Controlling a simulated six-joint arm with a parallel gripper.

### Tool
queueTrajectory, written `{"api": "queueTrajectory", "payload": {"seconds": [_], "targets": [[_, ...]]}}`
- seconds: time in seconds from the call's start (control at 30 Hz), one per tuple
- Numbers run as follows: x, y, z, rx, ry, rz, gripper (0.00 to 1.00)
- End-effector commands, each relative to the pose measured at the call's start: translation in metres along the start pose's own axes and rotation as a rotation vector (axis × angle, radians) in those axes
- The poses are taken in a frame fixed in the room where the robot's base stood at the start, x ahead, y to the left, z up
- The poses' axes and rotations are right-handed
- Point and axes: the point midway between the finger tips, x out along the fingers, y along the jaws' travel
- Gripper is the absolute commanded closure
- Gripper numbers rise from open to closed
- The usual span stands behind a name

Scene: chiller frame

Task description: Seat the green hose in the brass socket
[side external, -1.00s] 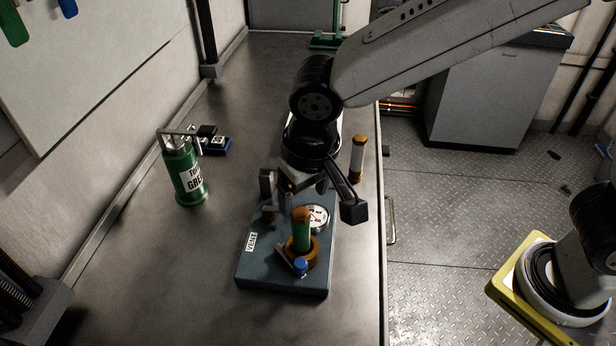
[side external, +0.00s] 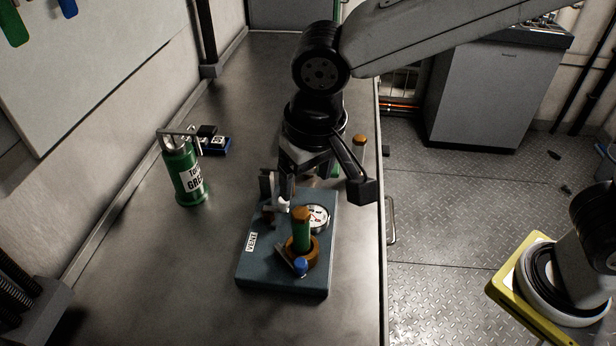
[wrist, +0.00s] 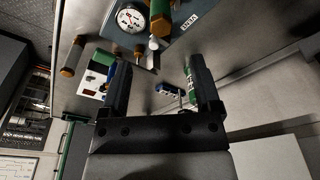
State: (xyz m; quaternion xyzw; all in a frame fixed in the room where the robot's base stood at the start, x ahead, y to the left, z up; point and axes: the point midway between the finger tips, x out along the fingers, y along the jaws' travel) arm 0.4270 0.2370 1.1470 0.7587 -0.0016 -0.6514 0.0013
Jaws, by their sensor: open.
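The green hose (side external: 302,236) has a brown-orange cap and stands upright at the brass socket (side external: 312,259) on the teal block. Its lower end is inside the socket's ring; I cannot see how deep. A lever with a blue knob (side external: 300,266) sits at the socket's front. My gripper (side external: 277,203) is open and empty, behind the hose and apart from it. In the wrist view, my gripper's fingers (wrist: 160,70) are spread wide with nothing between them. The hose's capped end (wrist: 161,22) shows beyond them at the top.
The teal block (side external: 268,272) carries a round gauge (side external: 317,217). A pale, brown-capped cylinder (side external: 359,150) stands behind, near the bench's right edge. A green grease can (side external: 184,175) and a small blue box (side external: 216,146) are at the left. The bench's front left is clear.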

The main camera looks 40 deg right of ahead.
Motion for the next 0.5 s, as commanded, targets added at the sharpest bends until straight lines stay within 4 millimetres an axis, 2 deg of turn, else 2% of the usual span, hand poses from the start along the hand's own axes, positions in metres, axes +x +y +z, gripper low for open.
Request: {"api": "queueTrajectory", "payload": {"seconds": [0.17,0.27,0.37,0.5], "targets": [[0.008,0.014,-0.003,0.003,-0.001,-0.003,0.19],[0.018,0.032,-0.006,0.002,-0.001,-0.007,0.19],[0.031,0.059,-0.007,0.002,0.001,-0.012,0.19],[0.053,0.105,-0.005,0.003,0.011,-0.022,0.19]]}}
